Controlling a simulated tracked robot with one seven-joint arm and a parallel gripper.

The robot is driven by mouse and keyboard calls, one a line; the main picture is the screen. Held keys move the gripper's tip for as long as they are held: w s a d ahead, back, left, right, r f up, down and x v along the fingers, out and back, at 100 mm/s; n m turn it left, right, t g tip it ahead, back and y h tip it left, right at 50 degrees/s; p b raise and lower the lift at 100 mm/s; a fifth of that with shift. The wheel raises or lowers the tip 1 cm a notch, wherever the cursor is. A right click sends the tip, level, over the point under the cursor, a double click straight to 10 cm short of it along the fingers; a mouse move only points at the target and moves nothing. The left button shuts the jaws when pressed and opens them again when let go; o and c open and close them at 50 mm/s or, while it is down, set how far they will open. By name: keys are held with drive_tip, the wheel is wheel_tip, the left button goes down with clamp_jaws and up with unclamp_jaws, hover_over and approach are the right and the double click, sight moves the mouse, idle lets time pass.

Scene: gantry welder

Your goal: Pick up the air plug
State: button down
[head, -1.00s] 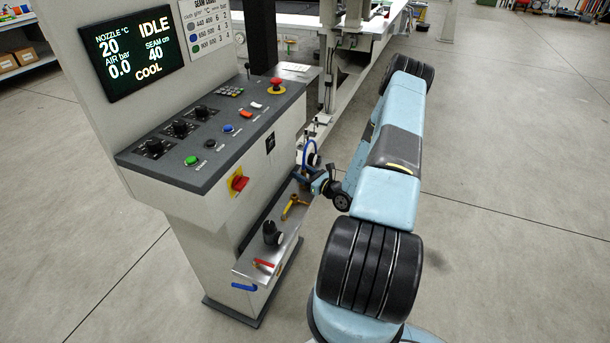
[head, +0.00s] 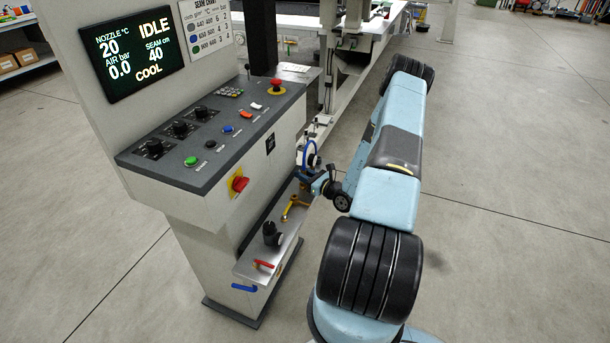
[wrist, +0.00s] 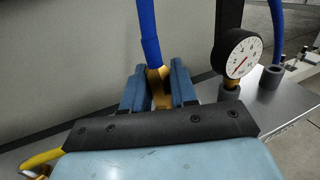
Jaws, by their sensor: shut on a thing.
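The air plug (wrist: 159,94) is a brass-coloured fitting with a blue hose (wrist: 149,35) rising from its top. In the wrist view it sits between the two blue fingers of my gripper (wrist: 158,82), which is shut on it. The plug's lower end is hidden behind the dark bar of my gripper. In the head view my gripper (head: 309,175) is small, at the far end of the console's low shelf, with the blue hose (head: 306,150) looping just above it.
A round white gauge (wrist: 241,54) stands right of the plug, with another blue hose in a grey socket (wrist: 272,76) beyond. The metal shelf (head: 258,250) carries a yellow lever (head: 289,210), a black knob (head: 271,234) and a red handle (head: 264,263). Open floor lies right.

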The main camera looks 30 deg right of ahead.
drive_tip(key=shift+r, duration=0.35)
wheel_tip(320, 180, up, 2)
drive_tip(key=shift+r, duration=0.1)
drive_tip(key=s+d+r, duration=0.3)
drive_tip(key=s+r, duration=0.9)
drive_tip(key=s, duration=0.1)
drive_tip(key=shift+s+d, duration=0.15)
drive_tip(key=shift+s, duration=0.15)
drive_tip(key=shift+r, duration=0.15)
